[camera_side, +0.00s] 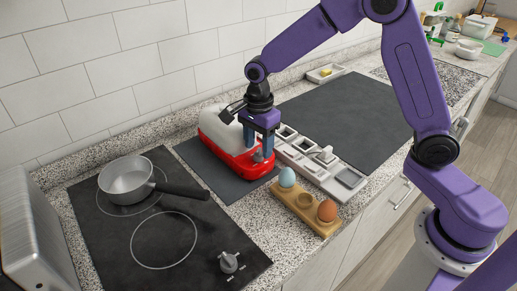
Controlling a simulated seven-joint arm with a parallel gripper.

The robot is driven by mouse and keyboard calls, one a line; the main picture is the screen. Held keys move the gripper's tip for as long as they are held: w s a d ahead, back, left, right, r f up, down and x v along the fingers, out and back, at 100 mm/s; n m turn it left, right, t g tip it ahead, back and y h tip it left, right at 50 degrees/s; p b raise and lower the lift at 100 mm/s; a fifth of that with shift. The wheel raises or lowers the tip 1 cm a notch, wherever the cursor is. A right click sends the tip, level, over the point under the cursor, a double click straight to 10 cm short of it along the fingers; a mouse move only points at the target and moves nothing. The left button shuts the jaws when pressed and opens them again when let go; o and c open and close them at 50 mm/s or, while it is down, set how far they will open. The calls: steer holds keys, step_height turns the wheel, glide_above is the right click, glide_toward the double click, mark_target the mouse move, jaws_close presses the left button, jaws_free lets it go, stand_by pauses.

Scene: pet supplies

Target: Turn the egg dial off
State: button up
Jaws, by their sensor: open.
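A red and white appliance (220,147), which looks like the egg cooker, sits on a dark mat. A small grey knob (259,156), likely the egg dial, is at its right front end. My gripper (259,150) points down at this end, its two blue fingers apart on either side of the knob. I cannot tell whether the fingers touch it. The dial's pointer and markings are too small to read.
A wooden holder (292,210) with a pale blue egg (287,177) and a brown egg (327,210) stands in front. A grey slotted tray (345,178) is close on the right. A pan (127,182) and a stove knob (229,262) are on the left cooktop (95,245).

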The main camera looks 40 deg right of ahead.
steer(key=shift+f, duration=1.05)
jaws_close()
